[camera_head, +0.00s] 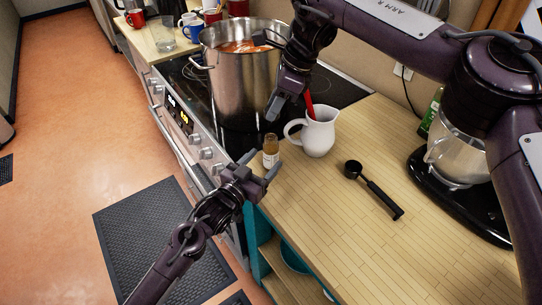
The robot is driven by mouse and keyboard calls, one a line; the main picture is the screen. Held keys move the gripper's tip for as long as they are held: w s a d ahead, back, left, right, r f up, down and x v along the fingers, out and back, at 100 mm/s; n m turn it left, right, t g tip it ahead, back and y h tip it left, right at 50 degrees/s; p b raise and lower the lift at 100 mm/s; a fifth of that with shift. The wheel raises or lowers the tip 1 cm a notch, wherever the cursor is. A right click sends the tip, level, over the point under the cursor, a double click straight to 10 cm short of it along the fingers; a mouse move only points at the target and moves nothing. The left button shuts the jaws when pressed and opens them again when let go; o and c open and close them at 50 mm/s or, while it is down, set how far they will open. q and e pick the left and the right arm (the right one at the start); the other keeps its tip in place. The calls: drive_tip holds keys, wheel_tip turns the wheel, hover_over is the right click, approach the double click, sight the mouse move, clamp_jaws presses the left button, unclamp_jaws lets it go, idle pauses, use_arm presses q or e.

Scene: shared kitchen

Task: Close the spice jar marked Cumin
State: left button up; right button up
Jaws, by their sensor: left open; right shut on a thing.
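A small glass spice jar (270,152) with yellow-brown contents stands upright on the wooden counter near its left edge. Its label is too small to read, and I see no clear lid on it. My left gripper (262,164) is open, its fingertips close to the jar's near side; I cannot tell whether they touch it. My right gripper (273,104) points down above the jar, apart from it. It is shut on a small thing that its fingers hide.
A white pitcher (319,133) with a red-handled utensil stands right of the jar. A large steel pot (240,80) is on the stove behind. A black scoop (374,190) lies on the counter to the right, before a mixer (457,160).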

use_arm(q)
drive_tip(key=shift+x, duration=1.4)
clamp_jaws()
use_arm(e)
drive_tip(key=shift+a+f, duration=0.1)
drive_tip(key=shift+f, duration=2.25)
